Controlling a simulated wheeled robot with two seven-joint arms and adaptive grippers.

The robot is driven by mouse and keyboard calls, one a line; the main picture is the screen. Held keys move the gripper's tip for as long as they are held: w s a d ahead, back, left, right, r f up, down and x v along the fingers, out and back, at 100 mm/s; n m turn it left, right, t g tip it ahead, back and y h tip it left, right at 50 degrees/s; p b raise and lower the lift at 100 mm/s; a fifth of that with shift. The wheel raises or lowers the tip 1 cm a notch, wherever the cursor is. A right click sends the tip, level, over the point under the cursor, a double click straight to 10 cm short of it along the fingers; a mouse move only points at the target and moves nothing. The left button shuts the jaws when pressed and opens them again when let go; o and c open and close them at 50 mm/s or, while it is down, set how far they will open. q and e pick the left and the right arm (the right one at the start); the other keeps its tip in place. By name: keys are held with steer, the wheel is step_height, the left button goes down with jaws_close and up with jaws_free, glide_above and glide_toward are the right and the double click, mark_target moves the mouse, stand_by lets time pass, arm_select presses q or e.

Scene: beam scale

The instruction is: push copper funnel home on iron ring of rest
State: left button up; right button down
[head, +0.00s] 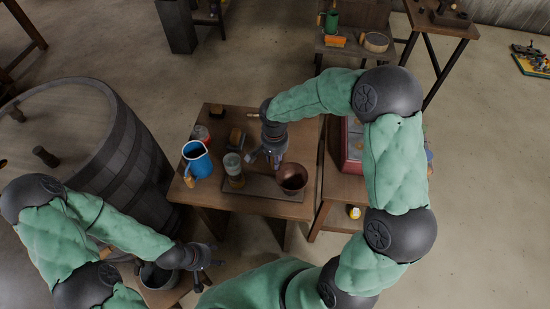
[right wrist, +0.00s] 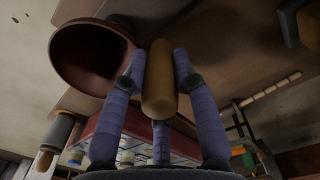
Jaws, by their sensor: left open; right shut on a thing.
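The copper funnel (head: 293,178), a reddish-brown bowl, is at the right end of a dark board on the small table in the head view. In the right wrist view the funnel (right wrist: 85,57) is at upper left, with a wooden handle (right wrist: 158,85) beside its rim. My right gripper (head: 272,157) is shut on this handle; the fingers (right wrist: 158,80) lie on both sides of it. The iron ring of the rest cannot be made out; the funnel covers that spot, and I cannot tell how it is seated. My left gripper (head: 207,262) is open and empty at lower left.
A glass jar (head: 233,165) stands on the board (head: 262,188) left of the funnel. A blue jug (head: 196,160) stands further left. A dark pot (head: 157,276) is near my left gripper. A large barrel (head: 125,150) is left; a red case (head: 352,145) is right.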

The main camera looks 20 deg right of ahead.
steer(key=shift+f, duration=0.15)
steer(key=c, duration=0.9)
jaws_free()
step_height(320, 180, up, 12)
steer(key=shift+a+r, duration=0.1)
